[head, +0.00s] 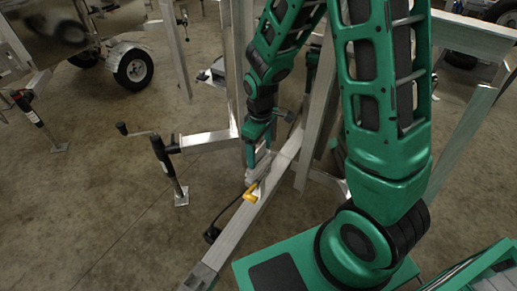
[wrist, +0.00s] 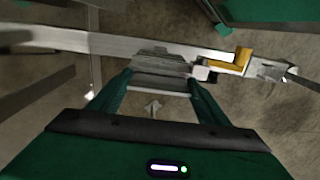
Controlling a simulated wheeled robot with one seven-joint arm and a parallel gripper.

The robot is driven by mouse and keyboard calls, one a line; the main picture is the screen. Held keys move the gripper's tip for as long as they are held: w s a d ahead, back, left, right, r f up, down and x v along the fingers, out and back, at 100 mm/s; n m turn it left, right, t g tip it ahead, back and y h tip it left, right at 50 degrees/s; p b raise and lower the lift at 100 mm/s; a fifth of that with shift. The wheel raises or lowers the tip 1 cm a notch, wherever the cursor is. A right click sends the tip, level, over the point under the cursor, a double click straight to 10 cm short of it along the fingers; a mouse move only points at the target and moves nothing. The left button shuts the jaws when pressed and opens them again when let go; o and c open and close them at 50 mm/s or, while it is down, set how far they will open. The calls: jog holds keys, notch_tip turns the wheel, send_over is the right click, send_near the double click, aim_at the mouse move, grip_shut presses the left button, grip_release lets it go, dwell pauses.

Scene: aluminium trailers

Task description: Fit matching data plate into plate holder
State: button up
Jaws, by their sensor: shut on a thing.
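My gripper (head: 258,160) is low over the silver trailer beam in the head view, fingers pointing down. In the wrist view, my gripper (wrist: 158,92) is shut on a flat silver data plate (wrist: 158,84), which spans the gap between the two green fingers. Its markings are not readable. The plate also shows as a pale piece below the fingers in the head view (head: 263,168). A grey ribbed part (wrist: 160,60), perhaps the plate holder, lies just beyond the plate at the beam. I cannot tell whether plate and part touch.
The silver beam (head: 232,232) runs diagonally below my gripper. A yellow coupling piece (head: 251,194) sits on it close to the fingers, with a black cable beside it. A jack stand (head: 170,165) stands to the left. Open concrete floor (head: 90,215) lies further left.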

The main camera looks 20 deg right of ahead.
aim_at(259, 148)
jog(key=shift+f, duration=0.65)
jog(key=o, duration=1.3)
jog(key=shift+c, duration=0.2)
notch_tip(259, 148, up, 11)
jog(key=shift+f, duration=0.1)
jog(key=shift+w, duration=0.1)
jog(key=s+d+r+m, duration=0.3)
jog(key=s+d+m, duration=0.1)
jog(key=s+d, duration=0.2)
jog(key=s+d+r+m, duration=0.4)
jog(key=s+d+m, duration=0.1)
jog(key=s, duration=0.4)
jog(key=s+d+r+m, duration=0.3)
jog(key=s+d, duration=0.3)
jog(key=s, duration=0.2)
jog(key=shift+d+r+m, duration=0.35)
jog(key=shift+d+m, duration=0.05)
jog(key=shift+m, duration=0.5)
